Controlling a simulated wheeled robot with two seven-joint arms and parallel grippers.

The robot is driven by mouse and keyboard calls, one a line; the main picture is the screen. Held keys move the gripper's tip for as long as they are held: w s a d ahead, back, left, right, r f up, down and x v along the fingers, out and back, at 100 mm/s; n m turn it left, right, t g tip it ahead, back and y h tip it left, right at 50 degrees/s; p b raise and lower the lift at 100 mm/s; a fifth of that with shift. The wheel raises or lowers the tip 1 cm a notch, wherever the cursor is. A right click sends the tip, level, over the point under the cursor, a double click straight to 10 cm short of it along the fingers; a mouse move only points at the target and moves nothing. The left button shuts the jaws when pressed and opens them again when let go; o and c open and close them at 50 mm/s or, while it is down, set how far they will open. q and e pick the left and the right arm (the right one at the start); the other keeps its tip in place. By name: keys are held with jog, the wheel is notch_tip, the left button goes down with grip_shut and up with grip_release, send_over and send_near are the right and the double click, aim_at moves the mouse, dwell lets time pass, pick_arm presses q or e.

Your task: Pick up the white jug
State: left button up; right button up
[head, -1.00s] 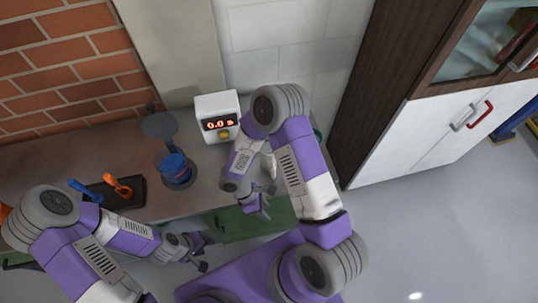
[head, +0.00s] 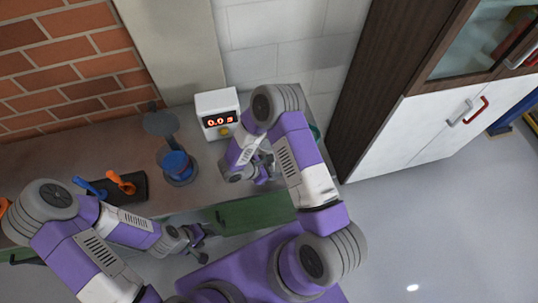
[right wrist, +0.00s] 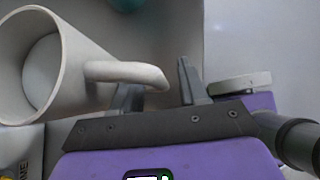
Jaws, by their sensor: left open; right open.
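In the right wrist view the white jug (right wrist: 75,75) is at the left, its open mouth facing the camera. Its handle (right wrist: 128,72) points right and overlaps my right gripper's left finger, its end reaching toward the gap between the fingers. My right gripper (right wrist: 160,88) is open; I cannot tell whether it touches the handle. In the head view my right gripper (head: 266,168) is over the counter, and my arm hides most or all of the jug. My left gripper (head: 198,243) is open and empty in front of the counter's edge.
On the counter (head: 215,185) stand a white box with a red display (head: 217,115), a blue container on a dark stand (head: 177,165), and a black holder with blue and orange handles (head: 130,190). A tall dark-framed cabinet (head: 385,95) is at the right.

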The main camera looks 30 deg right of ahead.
jog(key=shift+c, duration=0.3)
grip_shut()
dwell(0.3)
notch_tip(320, 180, up, 10)
jog(key=shift+f, duration=0.1)
dwell(0.4)
